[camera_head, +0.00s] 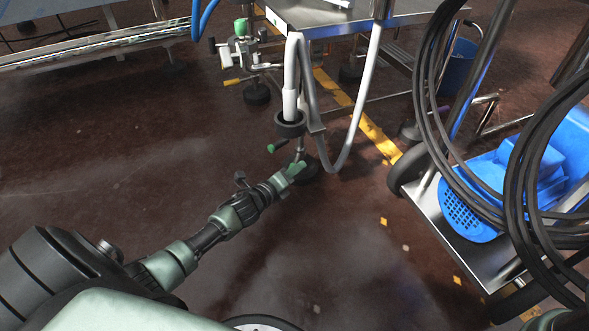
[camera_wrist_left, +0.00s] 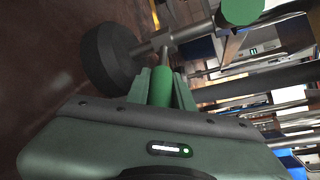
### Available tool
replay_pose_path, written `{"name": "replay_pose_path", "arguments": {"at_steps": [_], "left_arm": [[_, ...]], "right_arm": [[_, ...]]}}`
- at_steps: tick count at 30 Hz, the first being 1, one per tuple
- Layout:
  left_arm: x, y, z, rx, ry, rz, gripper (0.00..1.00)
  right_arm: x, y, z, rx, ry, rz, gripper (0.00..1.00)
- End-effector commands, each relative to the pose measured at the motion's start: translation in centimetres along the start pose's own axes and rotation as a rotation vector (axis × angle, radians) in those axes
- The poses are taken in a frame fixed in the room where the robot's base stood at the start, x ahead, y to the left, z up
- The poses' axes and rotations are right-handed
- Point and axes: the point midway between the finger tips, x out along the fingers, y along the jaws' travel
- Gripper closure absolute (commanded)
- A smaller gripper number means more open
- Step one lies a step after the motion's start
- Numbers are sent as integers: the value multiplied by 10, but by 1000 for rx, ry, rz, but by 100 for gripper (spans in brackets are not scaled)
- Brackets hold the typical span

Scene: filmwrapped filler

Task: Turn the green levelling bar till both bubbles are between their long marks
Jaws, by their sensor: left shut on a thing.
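My left gripper (camera_head: 291,170) reaches in low over the floor, at a table leg's foot in the head view. In the left wrist view its fingers (camera_wrist_left: 163,90) are shut on a green grip (camera_wrist_left: 160,88) of the levelling bar. A metal stem and a round black foot (camera_wrist_left: 110,60) are just beyond the fingers. A green end (camera_head: 277,147) sticks out to the left of the stem in the head view. Another green end (camera_wrist_left: 240,11) shows at the top of the wrist view. I cannot make out either bubble. My right gripper is not in view.
A grey hose (camera_head: 345,140) loops down beside the leg. A trolley with a blue motor unit (camera_head: 475,205) and black cable coils (camera_head: 520,150) stands at the right. Another leg with a yellow-ended bar (camera_head: 236,81) stands behind. The floor at left is clear.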

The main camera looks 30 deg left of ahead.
Motion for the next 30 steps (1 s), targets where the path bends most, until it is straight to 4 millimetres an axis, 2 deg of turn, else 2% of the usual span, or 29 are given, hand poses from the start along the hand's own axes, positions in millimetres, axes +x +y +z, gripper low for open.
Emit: {"name": "replay_pose_path", "arguments": {"at_steps": [2, 3, 5, 16, 24, 30], "left_arm": [[0, 0, -1, 1, 2, 0, 100], [0, 0, -1, 0, 2, 0, 69], [0, 0, -1, 0, 2, 0, 56], [-5, -1, 0, -1, 2, 1, 56], [-49, -3, 0, -4, 4, 3, 56], [-73, -2, 0, -2, 3, 1, 56]], "right_arm": [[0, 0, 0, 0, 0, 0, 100], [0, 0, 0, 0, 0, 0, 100], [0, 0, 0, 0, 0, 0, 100], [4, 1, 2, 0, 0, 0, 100], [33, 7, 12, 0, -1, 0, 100], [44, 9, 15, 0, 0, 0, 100]]}}
